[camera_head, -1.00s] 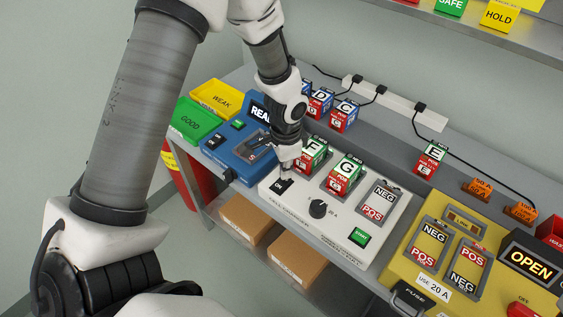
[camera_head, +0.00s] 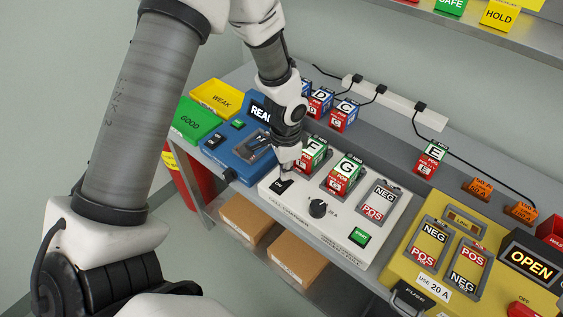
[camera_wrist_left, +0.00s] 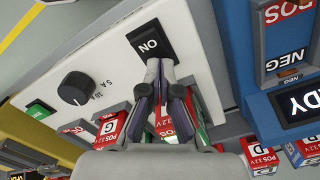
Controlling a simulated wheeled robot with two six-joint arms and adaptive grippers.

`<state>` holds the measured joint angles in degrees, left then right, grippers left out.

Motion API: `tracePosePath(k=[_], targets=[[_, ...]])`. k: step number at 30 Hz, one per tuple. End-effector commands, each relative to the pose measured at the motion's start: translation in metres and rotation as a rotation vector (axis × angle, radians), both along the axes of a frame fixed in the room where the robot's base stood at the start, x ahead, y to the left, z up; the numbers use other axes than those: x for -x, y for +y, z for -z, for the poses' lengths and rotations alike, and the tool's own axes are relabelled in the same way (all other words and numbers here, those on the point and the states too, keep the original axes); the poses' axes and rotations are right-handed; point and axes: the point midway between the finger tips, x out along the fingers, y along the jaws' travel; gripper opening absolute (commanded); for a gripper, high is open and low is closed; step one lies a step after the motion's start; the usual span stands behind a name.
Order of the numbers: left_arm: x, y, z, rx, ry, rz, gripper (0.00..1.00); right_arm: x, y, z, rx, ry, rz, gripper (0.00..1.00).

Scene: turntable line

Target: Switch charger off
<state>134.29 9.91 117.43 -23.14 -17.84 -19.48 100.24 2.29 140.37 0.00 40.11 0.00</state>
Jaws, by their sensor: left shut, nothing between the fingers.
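The white cell charger (camera_head: 290,219) stands on the grey bench. Its black rocker switch (camera_head: 281,187) is at its left front end and reads ON; it also shows in the left wrist view (camera_wrist_left: 152,42). The charger carries a black dial (camera_head: 318,208), a green START button (camera_head: 359,237) and cells F (camera_head: 314,153) and G (camera_head: 345,174). My left gripper (camera_head: 285,176) is shut and empty, its tips at the switch's edge. In the left wrist view the fingertips (camera_wrist_left: 160,66) overlap the switch's near end; contact is hard to tell. My right gripper is not in view.
A blue reader (camera_head: 236,150) stands left of the charger, with green (camera_head: 192,120) and yellow (camera_head: 218,97) bins behind it. A yellow unit (camera_head: 411,268) stands to the right. Cells D, C and E stand behind. A shelf (camera_head: 480,38) runs above.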

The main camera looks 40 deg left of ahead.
Motion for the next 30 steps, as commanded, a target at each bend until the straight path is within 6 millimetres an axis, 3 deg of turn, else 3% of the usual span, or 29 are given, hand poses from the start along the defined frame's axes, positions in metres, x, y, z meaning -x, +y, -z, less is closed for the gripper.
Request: tracePosePath(k=[3, 18, 30], targets=[[0.000, 0.000, -0.018, 0.001, -0.001, 0.000, 0.00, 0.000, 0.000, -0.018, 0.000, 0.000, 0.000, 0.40], [0.000, 0.000, -0.065, 0.001, -0.001, 0.000, 0.00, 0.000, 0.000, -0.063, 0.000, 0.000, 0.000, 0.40], [0.000, 0.000, -0.064, 0.001, -0.001, 0.000, 0.00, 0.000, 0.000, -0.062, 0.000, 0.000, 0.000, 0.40]])
